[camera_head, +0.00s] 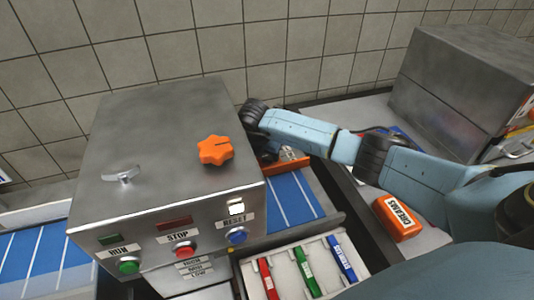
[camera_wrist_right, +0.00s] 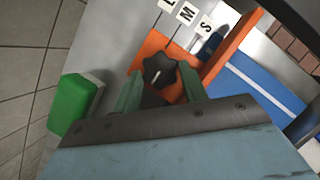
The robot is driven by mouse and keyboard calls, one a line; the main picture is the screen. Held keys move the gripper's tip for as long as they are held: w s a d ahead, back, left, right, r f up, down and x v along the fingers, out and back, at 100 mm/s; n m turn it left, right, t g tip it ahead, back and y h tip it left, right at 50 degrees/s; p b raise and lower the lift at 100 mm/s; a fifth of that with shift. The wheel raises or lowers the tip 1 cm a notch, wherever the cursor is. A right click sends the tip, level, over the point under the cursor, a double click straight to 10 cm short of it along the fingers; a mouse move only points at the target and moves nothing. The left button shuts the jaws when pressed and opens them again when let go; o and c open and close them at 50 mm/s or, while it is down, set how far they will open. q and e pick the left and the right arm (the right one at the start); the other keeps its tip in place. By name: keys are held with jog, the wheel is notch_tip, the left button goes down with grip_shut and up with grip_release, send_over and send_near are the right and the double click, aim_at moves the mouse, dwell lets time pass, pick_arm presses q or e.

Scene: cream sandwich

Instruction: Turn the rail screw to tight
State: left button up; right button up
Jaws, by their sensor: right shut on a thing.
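The rail screw, a black star knob with a pale mark (camera_wrist_right: 160,71), sits on an orange bracket (camera_wrist_right: 148,50) in the right wrist view. My right gripper (camera_wrist_right: 160,88) has its green fingers on either side of the knob and is shut on it. In the head view the right arm reaches past the right side of the steel machine, and its gripper (camera_head: 266,152) is mostly hidden there. An orange rail (camera_head: 292,165) shows beside it over the blue belt. The knob cannot be made out in the head view. My left gripper is not in view.
The steel machine (camera_head: 150,130) carries an orange star knob (camera_head: 215,150) on top and RUN, STOP and RESET buttons in front. A tray (camera_head: 255,285) of coloured markers and an orange CREAMS box (camera_head: 398,217) lie nearby. A green block (camera_wrist_right: 74,104) is close to the wrist.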

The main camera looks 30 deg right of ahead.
aim_at(267, 158)
dwell(0.4)
jog(key=o, duration=0.7)
notch_tip(267, 158, up, 10)
dwell(0.6)
